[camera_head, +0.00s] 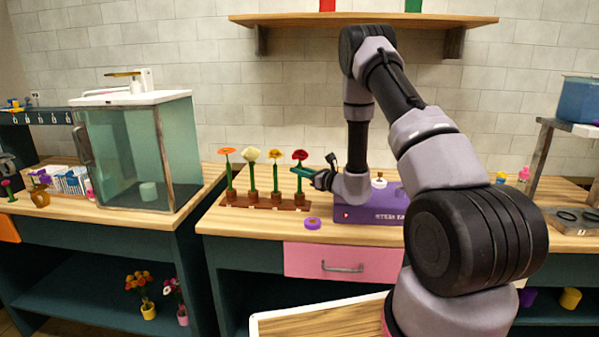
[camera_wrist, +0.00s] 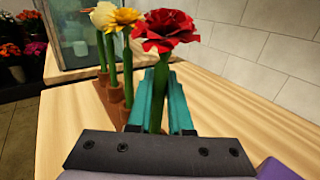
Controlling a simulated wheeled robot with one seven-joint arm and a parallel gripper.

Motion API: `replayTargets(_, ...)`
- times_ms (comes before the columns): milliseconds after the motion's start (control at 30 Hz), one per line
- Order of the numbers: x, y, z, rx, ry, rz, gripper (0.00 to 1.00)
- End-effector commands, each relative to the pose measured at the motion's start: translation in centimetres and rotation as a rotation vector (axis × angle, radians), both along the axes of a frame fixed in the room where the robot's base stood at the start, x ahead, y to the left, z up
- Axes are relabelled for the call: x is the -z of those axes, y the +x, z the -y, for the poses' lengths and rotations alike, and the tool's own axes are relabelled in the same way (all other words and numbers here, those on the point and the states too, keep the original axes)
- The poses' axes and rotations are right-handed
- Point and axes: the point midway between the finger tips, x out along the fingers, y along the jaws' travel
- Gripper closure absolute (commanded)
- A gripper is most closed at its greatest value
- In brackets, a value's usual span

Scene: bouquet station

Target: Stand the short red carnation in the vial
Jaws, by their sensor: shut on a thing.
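The red carnation (camera_head: 300,155) stands upright at the right end of a row of flowers, its stem rising from the brown wooden rack (camera_head: 236,204). My gripper (camera_head: 303,172) reaches in from the right, level, and is shut on its green stem just below the bloom. In the wrist view the red bloom (camera_wrist: 167,31) shows beyond the teal fingers of my gripper (camera_wrist: 161,78), with the stem between them. The stem's lower end is hidden. I cannot make out a separate vial with certainty.
Orange (camera_head: 227,151), cream (camera_head: 250,155) and yellow (camera_head: 275,154) flowers stand close to the left in the rack. A glass tank (camera_head: 140,155) stands on the left counter.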

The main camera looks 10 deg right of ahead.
Motion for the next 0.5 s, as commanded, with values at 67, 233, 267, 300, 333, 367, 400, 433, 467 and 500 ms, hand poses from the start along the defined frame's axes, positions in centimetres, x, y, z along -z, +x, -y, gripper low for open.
replayTargets(67, -1.0, 0.0, 0.0, 0.001, 0.000, 0.003, 1.00)
replayTargets(233, -3.6, 0.0, 0.0, 0.001, -0.001, 0.003, 1.00)
replayTargets(267, -4.1, 0.0, 0.0, 0.001, -0.001, 0.004, 1.00)
replayTargets(300, -4.8, 0.0, 0.0, 0.000, -0.001, 0.004, 1.00)
replayTargets(333, -5.2, 0.0, 0.0, 0.000, -0.002, 0.004, 1.00)
replayTargets(367, -5.8, 0.0, 0.0, 0.000, -0.001, 0.004, 1.00)
replayTargets(400, -6.3, 0.0, 0.0, 0.000, -0.001, 0.003, 1.00)
replayTargets(433, -6.8, 0.0, 0.0, 0.000, -0.001, 0.003, 1.00)
replayTargets(467, -7.2, 0.0, 0.0, 0.001, -0.001, 0.003, 1.00)
replayTargets(500, -7.7, 0.0, 0.0, 0.001, -0.001, 0.003, 1.00)
